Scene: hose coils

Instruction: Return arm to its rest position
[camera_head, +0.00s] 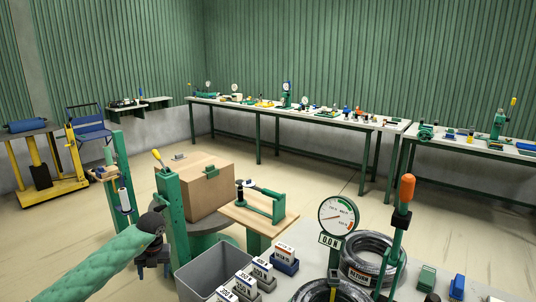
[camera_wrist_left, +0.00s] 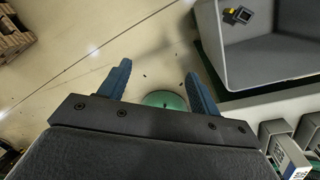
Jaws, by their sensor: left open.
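My left arm (camera_head: 110,262) comes in from the lower left of the head view. Its gripper (camera_head: 152,268) points down, left of the grey bin (camera_head: 208,268). In the left wrist view the two blue fingers of my left gripper (camera_wrist_left: 158,75) are spread apart with nothing between them. Floor and a green round part (camera_wrist_left: 165,100) lie below them. My right gripper is not in view. A black hose coil (camera_head: 368,248) with a "RETURN" label lies at the lower right, and another coil (camera_head: 335,292) is cut off by the bottom edge.
The bin's inside (camera_wrist_left: 265,45) holds a small dark object. Labelled blocks (camera_head: 262,270) stand right of the bin. A gauge (camera_head: 338,215) and an orange-handled green lever (camera_head: 405,190) rise nearby. A cardboard box (camera_head: 190,190) stands behind my gripper. Open floor lies beyond.

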